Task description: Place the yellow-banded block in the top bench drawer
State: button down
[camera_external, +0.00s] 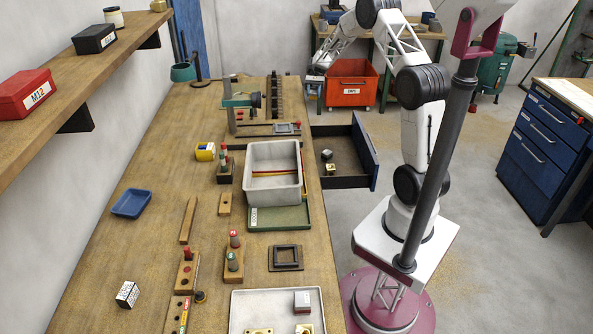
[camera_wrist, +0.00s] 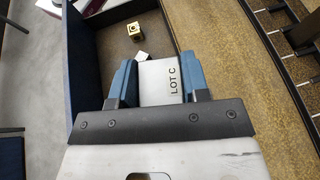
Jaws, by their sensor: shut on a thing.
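My gripper (camera_wrist: 158,70) is shut on a pale grey-white block (camera_wrist: 160,82) marked "LOT C". No yellow band shows on the face in view, and its other faces are hidden. In the wrist view the fingers and block are over the edge of the open bench drawer (camera_wrist: 86,62), apparently above it. The drawer (camera_external: 365,150) is pulled out from the bench's right side in the external view. A brass block (camera_wrist: 134,30) and a small white-topped block (camera_wrist: 141,56) lie inside it. The held block cannot be made out in the external view.
A grey tray (camera_external: 273,150) stands on the bench beside the drawer. A yellow item with a white label (camera_external: 205,152) lies left of it. A red bin (camera_external: 351,90) stands on the floor beyond the drawer.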

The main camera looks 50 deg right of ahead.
jog(key=m+t+y, duration=0.1)
jog(key=m+t, duration=0.3)
jog(key=shift+s+d+f+y, duration=0.15)
jog(key=shift+s+d+y, duration=0.05)
jog(key=shift+s+y, duration=0.2)
jog(key=m+t, duration=0.1)
jog(key=f+m+t, duration=0.1)
jog(key=t, duration=0.1)
jog(key=shift+s+y, duration=0.3)
jog(key=shift+s, duration=0.05)
jog(key=s+a+f+m+t+h, duration=0.1)
jog(key=s+f+m+t+h, duration=0.1)
jog(key=f+m+t+h, duration=0.4)
jog(key=s+a+f+m+t+h, duration=0.1)
jog(key=s+f+m+t+h, duration=0.1)
jog(key=f+m+t+h, duration=0.5)
jog(key=shift+a+f+m+t+h, duration=0.25)
jog(key=shift+m+t, duration=0.25)
jog(key=shift+m, duration=2.4)
jog(key=shift+r, duration=0.1)
jog(key=shift+f, duration=2.95)
jog(key=shift+f, duration=0.1)
